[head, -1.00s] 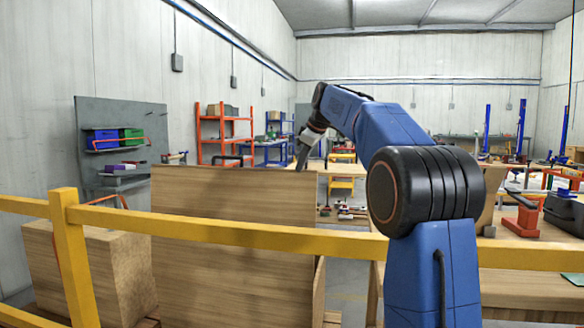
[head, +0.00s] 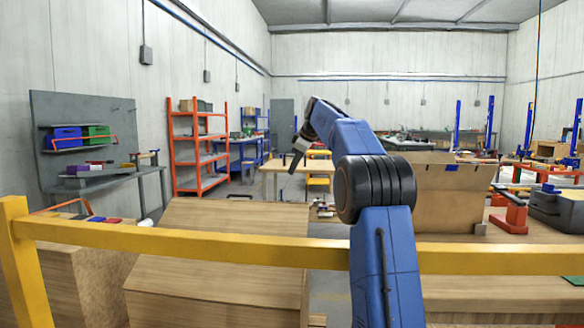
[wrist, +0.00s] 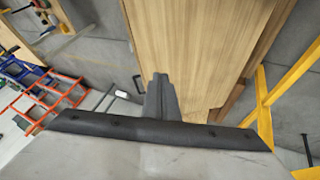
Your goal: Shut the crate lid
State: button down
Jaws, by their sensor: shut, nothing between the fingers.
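The crate's wooden lid (head: 225,217) shows in the head view behind and below the yellow rail. It lies low, its broad face turned up, with a dark handle (head: 240,196) at its far edge. I cannot tell whether it is fully flush with the crate (head: 215,312). My gripper (head: 296,162) is above and beyond the lid's far right corner, pointing down. In the wrist view the lid (wrist: 195,45) fills the upper middle, and my shut, empty gripper (wrist: 160,80) shows in front of it. Any contact is unclear.
A yellow rail (head: 190,242) crosses in front of me. A wooden box (head: 75,285) stands left of the crate. A workbench on the right holds an open cardboard-coloured box (head: 445,190), a red jack (head: 510,212) and a grey case (head: 560,208). Orange shelves (head: 198,150) stand behind.

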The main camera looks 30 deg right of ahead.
dwell(0.4)
jog(key=v, duration=1.7)
jog(key=shift+s+r, duration=0.1)
jog(key=shift+s, duration=0.1)
